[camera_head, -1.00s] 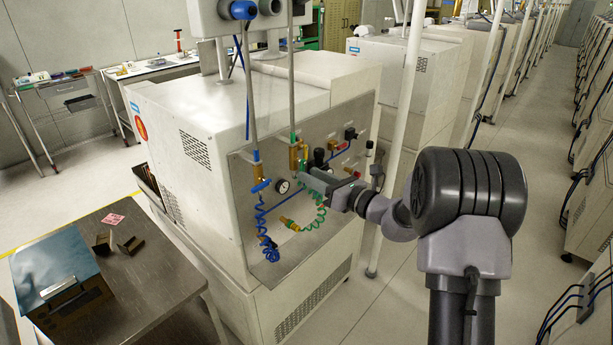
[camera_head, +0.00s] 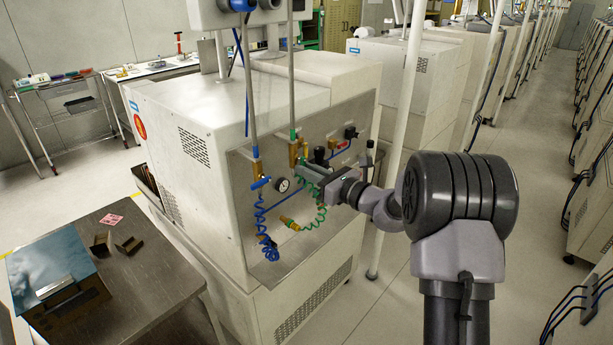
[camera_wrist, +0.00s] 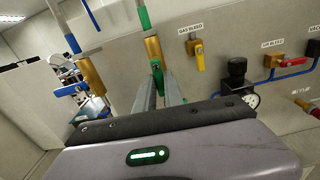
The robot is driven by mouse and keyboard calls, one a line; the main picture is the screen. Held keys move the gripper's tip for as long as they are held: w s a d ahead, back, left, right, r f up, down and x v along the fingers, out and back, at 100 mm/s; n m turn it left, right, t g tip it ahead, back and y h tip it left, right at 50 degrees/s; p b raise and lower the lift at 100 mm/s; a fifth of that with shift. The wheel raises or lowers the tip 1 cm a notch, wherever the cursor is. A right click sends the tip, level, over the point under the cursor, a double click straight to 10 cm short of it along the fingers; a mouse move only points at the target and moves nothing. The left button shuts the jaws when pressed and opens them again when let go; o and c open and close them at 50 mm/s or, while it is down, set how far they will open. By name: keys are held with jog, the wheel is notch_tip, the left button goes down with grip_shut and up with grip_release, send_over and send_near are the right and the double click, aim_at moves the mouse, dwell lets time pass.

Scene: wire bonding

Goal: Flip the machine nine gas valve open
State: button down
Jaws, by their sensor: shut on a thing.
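The gas valve is the brass body (camera_wrist: 152,47) under a green-sleeved vertical pipe, seen in the wrist view; it also shows in the head view (camera_head: 293,154). Its green lever (camera_wrist: 159,76) points down, roughly in line with the pipe. My gripper (camera_wrist: 159,93) is shut on this green lever, its two fingers on either side of the lever's lower part. In the head view my gripper (camera_head: 303,166) reaches the panel from the right and hides the lever. The machine's number is not readable.
A blue-levered brass valve (camera_wrist: 88,75) is left of my gripper. A yellow GAS BLEED handle (camera_wrist: 199,54), a black regulator (camera_wrist: 236,72) and a red handle (camera_wrist: 291,63) are to the right. Coiled blue (camera_head: 266,240) and green hoses hang below. A white post (camera_head: 399,120) stands near my arm.

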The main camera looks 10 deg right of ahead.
jog(key=shift+n, duration=0.3)
jog(key=c, duration=1.4)
grip_release()
jog(key=shift+c, duration=0.2)
jog(key=shift+d, duration=0.1)
jog(key=p+v, duration=0.2)
jog(key=v, duration=1.5)
jog(key=shift+s, duration=0.15)
